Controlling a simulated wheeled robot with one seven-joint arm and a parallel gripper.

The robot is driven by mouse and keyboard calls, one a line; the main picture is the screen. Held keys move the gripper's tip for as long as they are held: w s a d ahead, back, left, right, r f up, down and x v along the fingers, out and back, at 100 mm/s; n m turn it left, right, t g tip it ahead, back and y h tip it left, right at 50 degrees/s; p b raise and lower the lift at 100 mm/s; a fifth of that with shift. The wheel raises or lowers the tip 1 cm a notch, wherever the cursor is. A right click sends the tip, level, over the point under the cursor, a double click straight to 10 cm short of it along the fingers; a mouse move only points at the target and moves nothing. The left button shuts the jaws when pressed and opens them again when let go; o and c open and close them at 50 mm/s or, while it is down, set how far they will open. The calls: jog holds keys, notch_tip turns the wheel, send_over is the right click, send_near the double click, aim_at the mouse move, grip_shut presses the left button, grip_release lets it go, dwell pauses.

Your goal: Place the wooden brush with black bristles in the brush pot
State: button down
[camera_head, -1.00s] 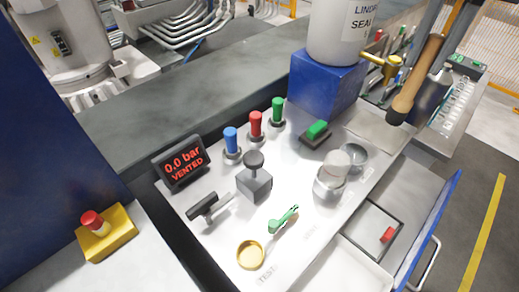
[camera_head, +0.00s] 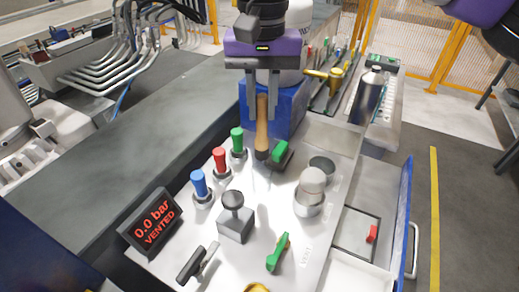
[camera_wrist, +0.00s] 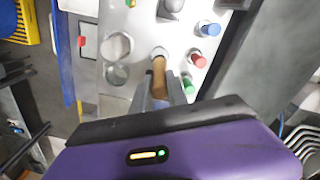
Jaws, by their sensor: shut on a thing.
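My gripper (camera_head: 262,112) hangs over the back of the panel in the head view, its fingers shut on the wooden brush. The wooden brush (camera_head: 262,128) is near upright, handle up and dark bristle end down, just left of a green rocker switch (camera_head: 281,152). Whether the bristles touch the panel cannot be told. In the wrist view the brush (camera_wrist: 159,78) runs out between the fingertips (camera_wrist: 160,92). An open round dark-mouthed cup (camera_head: 322,166) stands right of the brush, behind a steel, pale-topped cylinder (camera_head: 310,188); I cannot tell surely whether it is the brush pot.
Blue, red and green valve knobs (camera_head: 220,160) stand left of the brush. A blue block (camera_head: 285,110) is behind it. A dark canister (camera_head: 368,95) and open drawer (camera_head: 360,235) lie right.

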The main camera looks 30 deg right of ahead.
aim_at(262, 149)
notch_tip(262, 149, down, 11)
jog(key=shift+r, duration=0.15)
dwell(0.4)
jog(key=shift+f, duration=0.2)
jog(key=c, duration=1.3)
grip_release()
notch_tip(262, 149, up, 12)
jog(key=shift+r, duration=0.25)
